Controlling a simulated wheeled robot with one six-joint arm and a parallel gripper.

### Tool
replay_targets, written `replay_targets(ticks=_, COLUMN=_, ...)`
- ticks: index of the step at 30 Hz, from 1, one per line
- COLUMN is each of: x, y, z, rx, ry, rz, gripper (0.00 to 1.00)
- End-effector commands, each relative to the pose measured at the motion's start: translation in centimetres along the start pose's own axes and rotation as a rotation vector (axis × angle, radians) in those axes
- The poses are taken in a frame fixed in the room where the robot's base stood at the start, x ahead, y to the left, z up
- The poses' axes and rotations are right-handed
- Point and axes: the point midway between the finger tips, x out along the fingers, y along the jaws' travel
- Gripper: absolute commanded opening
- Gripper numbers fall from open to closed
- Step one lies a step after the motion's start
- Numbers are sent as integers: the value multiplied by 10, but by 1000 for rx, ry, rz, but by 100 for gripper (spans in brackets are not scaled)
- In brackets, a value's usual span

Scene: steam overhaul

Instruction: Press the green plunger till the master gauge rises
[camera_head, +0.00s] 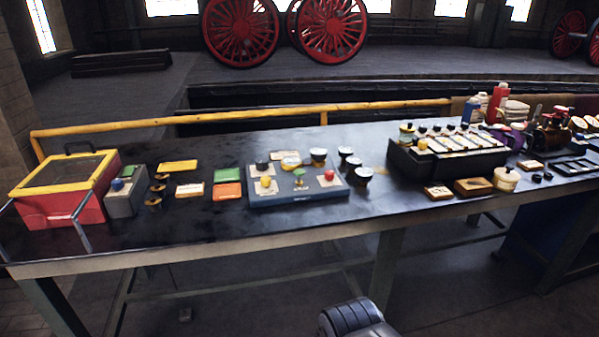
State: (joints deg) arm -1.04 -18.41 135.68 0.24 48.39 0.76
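A blue-grey panel box (300,199) stands near the middle of the bench. The green plunger (299,174) stands upright in its front row, between a yellow knob (266,181) and a red knob (329,175). Behind it on the panel are a black knob (262,164), a pale round piece (291,161) and a dial-like piece with a pale top (318,154). I cannot tell which piece is the master gauge, and no needle can be read. My gripper is not in view; a dark rounded part, seemingly of my arm, shows at the bottom edge.
Left of the panel lie coloured plates (228,191), a grey box with a blue knob (124,196) and a red case with a yellow rim (66,192). Small gauges (355,166) stand just right. A black rack (445,165) is farther right. The bench's front strip is clear.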

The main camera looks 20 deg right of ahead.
Motion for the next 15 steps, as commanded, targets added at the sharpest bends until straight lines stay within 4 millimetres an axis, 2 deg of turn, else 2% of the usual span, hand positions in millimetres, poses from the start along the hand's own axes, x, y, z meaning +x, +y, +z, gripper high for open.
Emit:
replay_targets(ticks=2, x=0, y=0, z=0, rx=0, ry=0, rz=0, gripper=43)
replay_targets(ticks=15, x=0, y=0, z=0, rx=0, ry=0, rz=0, gripper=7)
